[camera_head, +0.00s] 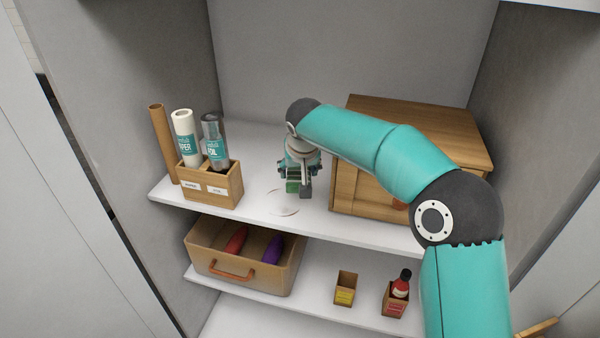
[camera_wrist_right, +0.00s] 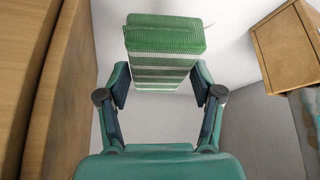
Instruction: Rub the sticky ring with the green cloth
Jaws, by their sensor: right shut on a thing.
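The sticky ring (camera_head: 284,203) is a faint, broken ring with a reddish arc on the white upper shelf. The green cloth (camera_head: 292,186) is a folded block just behind the ring in the head view. It also shows in the right wrist view, with white stripes (camera_wrist_right: 165,35). My right gripper (camera_head: 299,188) is shut on the cloth, a finger at each side. The cloth is low over the shelf, but I cannot tell whether it touches it. It may cover part of the ring. My left gripper is not in view.
A wooden box (camera_head: 430,120) stands close right of my right gripper. A wooden holder (camera_head: 222,190) with rolls stands at the left. Below are a drawer-like bin (camera_head: 215,262), a small box (camera_head: 345,290) and a red bottle (camera_head: 401,286). The shelf front edge is near the ring.

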